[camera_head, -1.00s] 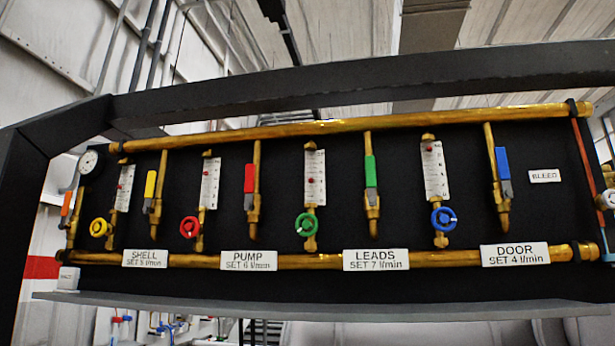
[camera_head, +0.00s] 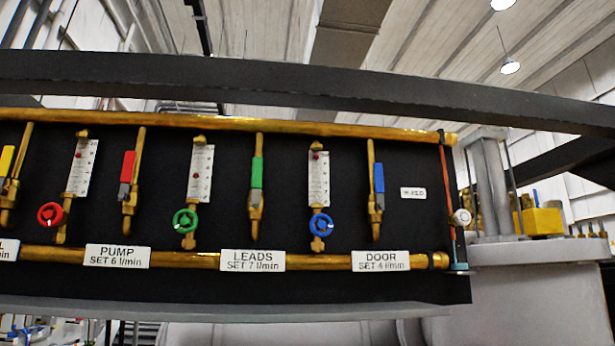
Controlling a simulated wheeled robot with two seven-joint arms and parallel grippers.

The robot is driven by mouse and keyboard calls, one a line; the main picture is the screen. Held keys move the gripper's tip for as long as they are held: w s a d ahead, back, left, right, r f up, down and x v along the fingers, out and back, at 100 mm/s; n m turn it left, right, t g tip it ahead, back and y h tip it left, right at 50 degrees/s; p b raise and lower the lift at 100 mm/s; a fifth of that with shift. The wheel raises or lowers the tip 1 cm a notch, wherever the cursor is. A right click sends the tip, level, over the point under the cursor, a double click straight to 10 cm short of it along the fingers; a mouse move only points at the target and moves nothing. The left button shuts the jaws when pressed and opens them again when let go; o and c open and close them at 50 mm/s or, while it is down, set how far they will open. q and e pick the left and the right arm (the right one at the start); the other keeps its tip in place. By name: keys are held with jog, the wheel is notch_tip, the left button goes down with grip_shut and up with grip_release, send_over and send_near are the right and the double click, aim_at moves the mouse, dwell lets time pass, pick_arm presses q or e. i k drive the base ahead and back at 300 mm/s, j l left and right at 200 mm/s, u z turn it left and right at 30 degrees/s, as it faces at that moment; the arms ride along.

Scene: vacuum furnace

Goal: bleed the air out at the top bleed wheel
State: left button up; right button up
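The bleed wheel (camera_head: 462,217) is a small white round knob at the right end of the manifold panel, beside a thin red-brown vertical tube (camera_head: 447,185). A small white label (camera_head: 413,193), blurred now, is fixed to the panel left of it. The upper brass pipe (camera_head: 250,127) ends above the wheel, and the lower brass pipe (camera_head: 200,257) ends below it. Neither of my grippers is in view.
Blue (camera_head: 321,225), green (camera_head: 185,221) and red (camera_head: 50,215) handwheels sit under flow gauges. Coloured lever valves stand between them. A dark beam (camera_head: 300,88) crosses above the panel. A grey column (camera_head: 490,185) stands right of the wheel.

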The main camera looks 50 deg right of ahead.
aim_at(463, 217)
jog(key=z, duration=1.45)
